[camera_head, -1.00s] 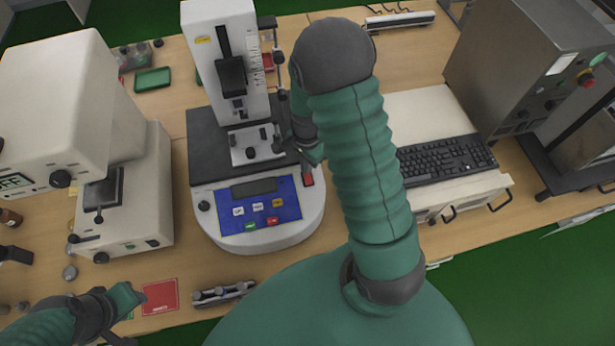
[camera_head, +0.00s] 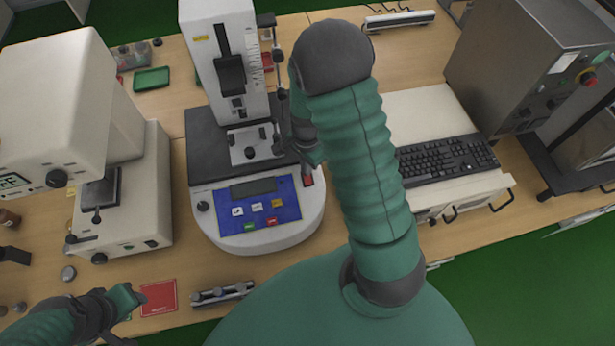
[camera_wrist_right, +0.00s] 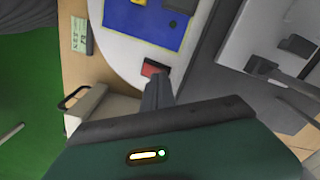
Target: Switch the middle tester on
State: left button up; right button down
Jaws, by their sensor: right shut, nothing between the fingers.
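The middle tester (camera_head: 206,222) is white with a dark deck, a blue button panel (camera_head: 255,207) and an upright column. Its small red switch (camera_head: 308,181) is at the right front of its base. My right gripper (camera_head: 311,163) is shut and empty just behind the switch. In the right wrist view, the shut fingertips (camera_wrist_right: 157,80) are at the near edge of the red switch (camera_wrist_right: 152,68); I cannot tell whether they touch it. My left gripper (camera_head: 133,296) is low at the left, above the table; its jaws are unclear.
A cream tester (camera_head: 60,110) stands at the left. A keyboard (camera_head: 447,160) and a grey steel machine (camera_head: 520,60) are at the right. A red card (camera_head: 158,298) and a small rack (camera_head: 222,294) lie at the front edge. My right arm covers the table beside the switch.

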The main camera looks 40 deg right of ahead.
jog(key=shift+f, duration=0.35)
notch_tip(320, 180, up, 7)
jog(key=p, duration=0.6)
jog(key=shift+r, duration=0.15)
jog(key=s+a+n+t+b, duration=0.1)
jog(key=s+a+n+b, duration=0.1)
jog(key=a+n+b, duration=0.3)
jog(key=s+a+n+t+b, duration=0.1)
jog(key=a+n+b, duration=0.5)
jog(key=n, duration=0.6)
jog(key=shift+s+a+f+n+t, duration=0.2)
jog(key=shift+s+a+n+t, duration=0.15)
jog(key=shift+s+a, duration=0.7)
jog(key=shift+w+a, duration=0.15)
jog(key=shift+a, duration=0.2)
